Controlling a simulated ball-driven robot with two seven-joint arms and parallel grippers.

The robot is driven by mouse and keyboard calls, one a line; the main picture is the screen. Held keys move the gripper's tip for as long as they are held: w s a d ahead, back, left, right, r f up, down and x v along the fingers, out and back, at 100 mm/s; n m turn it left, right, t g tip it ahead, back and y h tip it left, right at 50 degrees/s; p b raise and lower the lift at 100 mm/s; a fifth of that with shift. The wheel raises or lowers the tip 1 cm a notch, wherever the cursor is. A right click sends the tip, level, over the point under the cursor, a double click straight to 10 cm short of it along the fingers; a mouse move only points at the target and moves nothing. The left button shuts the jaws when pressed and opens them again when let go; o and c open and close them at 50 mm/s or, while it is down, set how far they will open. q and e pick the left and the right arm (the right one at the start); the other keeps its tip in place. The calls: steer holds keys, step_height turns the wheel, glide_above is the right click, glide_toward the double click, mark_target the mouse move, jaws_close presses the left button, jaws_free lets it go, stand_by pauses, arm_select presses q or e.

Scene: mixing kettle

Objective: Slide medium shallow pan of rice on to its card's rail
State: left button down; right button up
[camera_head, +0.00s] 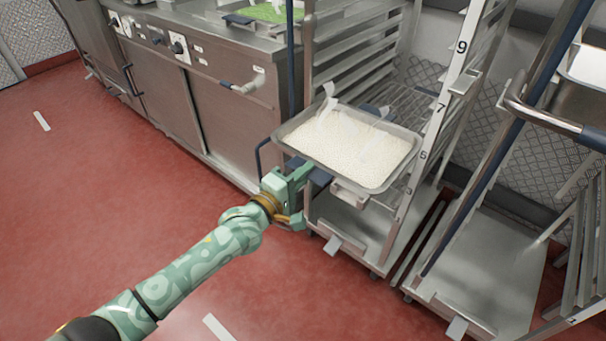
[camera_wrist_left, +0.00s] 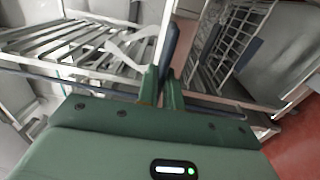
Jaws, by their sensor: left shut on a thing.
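The shallow metal pan of rice (camera_head: 345,142) is level at the open front of the metal rack, with its near end sticking out. My left gripper (camera_head: 303,180) is at the pan's near left side, shut on a dark blue grip there. In the left wrist view, the fingers (camera_wrist_left: 163,88) close around a dark blue upright piece (camera_wrist_left: 171,43); rice is not visible there. A pale strip (camera_head: 328,100) rises at the pan's far left corner. A small pale plate (camera_head: 350,190) shows below the near edge. I cannot tell which rail bears the pan. My right gripper is not in view.
The rack's numbered upright (camera_head: 445,95) stands right of the pan, with rails and a wire shelf (camera_head: 410,100) behind. A second rack (camera_head: 490,265) stands further right. A steel counter (camera_head: 215,90) is at left. Red floor (camera_head: 90,190) is clear in front.

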mark_target(332, 159)
arm_select(q)
steer(key=shift+w+d+r, duration=0.1)
steer(key=shift+w+r, duration=0.05)
steer(key=shift+r, duration=0.1)
